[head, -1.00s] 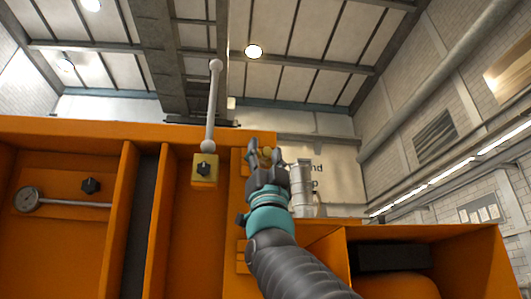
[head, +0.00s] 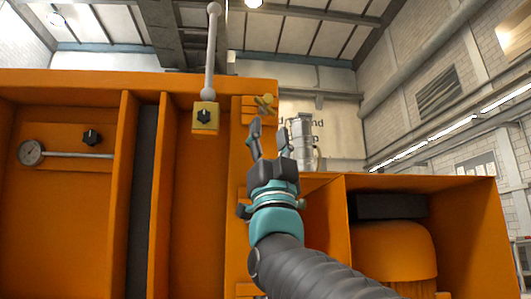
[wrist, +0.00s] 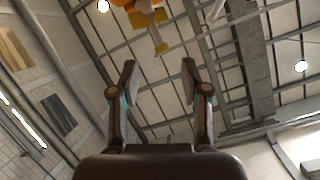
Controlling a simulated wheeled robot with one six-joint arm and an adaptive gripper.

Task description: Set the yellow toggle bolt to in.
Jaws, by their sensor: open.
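The yellow toggle bolt (head: 265,104) sits at the upper right edge of the orange cabinet, on a small orange bracket. In the wrist view the yellow bolt (wrist: 161,48) shows at the top centre, with its knob end pointing down the picture. My gripper (head: 269,134) is open and empty, its fingers pointing up just below the bolt in the head view. In the wrist view my gripper (wrist: 159,70) has its fingers spread, with the bolt beyond the gap and apart from both fingertips. Whether the bolt is in or out I cannot tell.
A yellow block with a black knob (head: 205,117) and a grey lever (head: 212,50) stand left of the bolt. A silver cylinder (head: 302,140) stands close to the right of my fingers. A gauge (head: 31,152) is at the far left. An open orange compartment (head: 470,230) lies lower right.

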